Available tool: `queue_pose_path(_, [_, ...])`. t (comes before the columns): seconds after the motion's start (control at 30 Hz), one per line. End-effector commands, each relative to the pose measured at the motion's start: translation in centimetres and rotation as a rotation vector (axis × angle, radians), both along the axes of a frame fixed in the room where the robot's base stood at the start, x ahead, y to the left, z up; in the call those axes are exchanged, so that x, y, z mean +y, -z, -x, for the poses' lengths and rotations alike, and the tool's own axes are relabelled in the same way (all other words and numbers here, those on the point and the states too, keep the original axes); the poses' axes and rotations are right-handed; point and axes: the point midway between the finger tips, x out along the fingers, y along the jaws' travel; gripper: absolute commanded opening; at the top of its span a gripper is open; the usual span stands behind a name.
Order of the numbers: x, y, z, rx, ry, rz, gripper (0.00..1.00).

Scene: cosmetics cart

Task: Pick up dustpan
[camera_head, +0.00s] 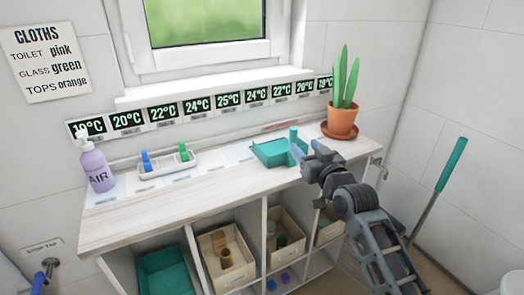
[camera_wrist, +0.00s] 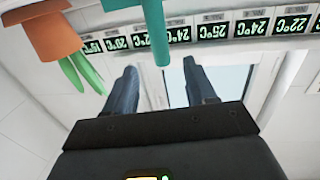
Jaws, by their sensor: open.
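The teal dustpan (camera_head: 268,155) rests on the right part of the wooden counter, its short handle standing upright at its right side. My gripper (camera_head: 304,150) is just right of the handle, reaching in from the right. In the wrist view the handle (camera_wrist: 156,30) comes down from the top edge, lined up with the gap between the two fingers of my gripper (camera_wrist: 160,70). The fingers are spread and nothing shows clamped between them.
A potted plant (camera_head: 341,118) on a saucer stands close behind my gripper. A white tray (camera_head: 168,165) with blue and green items and a purple bottle (camera_head: 96,167) are at the left. Thermometer signs (camera_head: 195,107) line the wall. Bins (camera_head: 227,255) fill the shelves below.

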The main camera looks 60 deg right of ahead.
Motion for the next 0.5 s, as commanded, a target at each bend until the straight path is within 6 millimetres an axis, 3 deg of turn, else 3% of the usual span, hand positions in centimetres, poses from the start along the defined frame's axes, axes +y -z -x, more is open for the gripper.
queue_pose_path(0.5, [-3.2, -0.5, -3.3, -0.01, 0.009, -0.005, 0.55])
